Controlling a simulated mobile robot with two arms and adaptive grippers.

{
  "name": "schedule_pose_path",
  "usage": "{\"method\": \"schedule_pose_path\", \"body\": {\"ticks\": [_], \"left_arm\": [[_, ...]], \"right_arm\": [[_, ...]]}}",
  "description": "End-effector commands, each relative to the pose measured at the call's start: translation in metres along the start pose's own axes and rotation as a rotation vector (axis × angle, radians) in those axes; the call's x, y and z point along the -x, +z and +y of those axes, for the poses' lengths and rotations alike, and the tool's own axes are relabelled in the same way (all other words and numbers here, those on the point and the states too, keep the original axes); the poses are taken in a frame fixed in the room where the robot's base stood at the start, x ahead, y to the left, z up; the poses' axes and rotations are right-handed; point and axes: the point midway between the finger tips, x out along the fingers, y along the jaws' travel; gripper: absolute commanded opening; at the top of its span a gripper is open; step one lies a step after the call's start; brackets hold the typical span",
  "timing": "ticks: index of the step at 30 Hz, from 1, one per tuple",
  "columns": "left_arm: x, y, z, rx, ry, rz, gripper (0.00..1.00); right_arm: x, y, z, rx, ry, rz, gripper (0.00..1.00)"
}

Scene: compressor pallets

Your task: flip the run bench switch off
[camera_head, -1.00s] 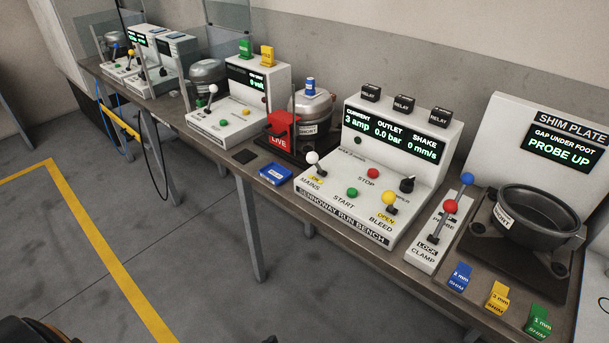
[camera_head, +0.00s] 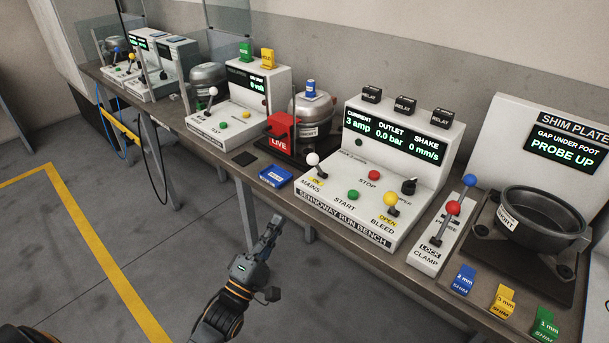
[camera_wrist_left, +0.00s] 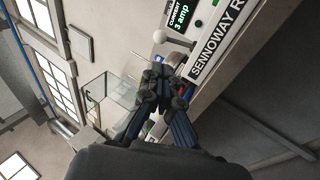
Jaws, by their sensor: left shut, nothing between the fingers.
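The run bench (camera_head: 372,185) is a white console on the workbench, with a display reading 3 amp, 0.0 bar and 0 mm/s. Its mains switch (camera_head: 313,161) is a white-knobbed lever at the front left, beside a yellow ON label. The white knob also shows in the left wrist view (camera_wrist_left: 160,37), beyond the fingers. My left gripper (camera_head: 273,226) is shut and empty, in front of the workbench edge, below and left of the switch, apart from it. In the left wrist view its fingertips (camera_wrist_left: 160,75) meet. My right gripper is not in view.
Green START (camera_head: 352,195) and red STOP (camera_head: 374,175) buttons and a yellow bleed lever (camera_head: 390,200) stand on the console. A clamp lever (camera_head: 452,208) is right. The floor in front is clear.

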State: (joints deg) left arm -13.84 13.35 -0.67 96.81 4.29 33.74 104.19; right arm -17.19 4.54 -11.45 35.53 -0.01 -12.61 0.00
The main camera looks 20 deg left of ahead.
Motion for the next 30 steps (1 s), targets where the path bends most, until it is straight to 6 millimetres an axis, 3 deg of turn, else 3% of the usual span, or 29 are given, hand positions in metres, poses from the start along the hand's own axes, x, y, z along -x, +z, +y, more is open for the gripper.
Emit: {"method": "schedule_pose_path", "body": {"ticks": [4,8,21,30], "left_arm": [[-0.006,0.000,0.000,-0.001,0.000,0.000,0.00],[-0.024,0.000,0.001,0.000,0.001,0.001,0.00],[-0.114,0.000,0.001,-0.001,-0.001,0.001,0.00],[-0.139,0.000,-0.001,-0.001,-0.003,0.001,0.00]], "right_arm": [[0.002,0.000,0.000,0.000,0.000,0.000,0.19],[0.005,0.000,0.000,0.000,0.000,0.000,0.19],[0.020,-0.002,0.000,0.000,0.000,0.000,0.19],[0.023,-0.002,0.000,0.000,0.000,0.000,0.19]]}}
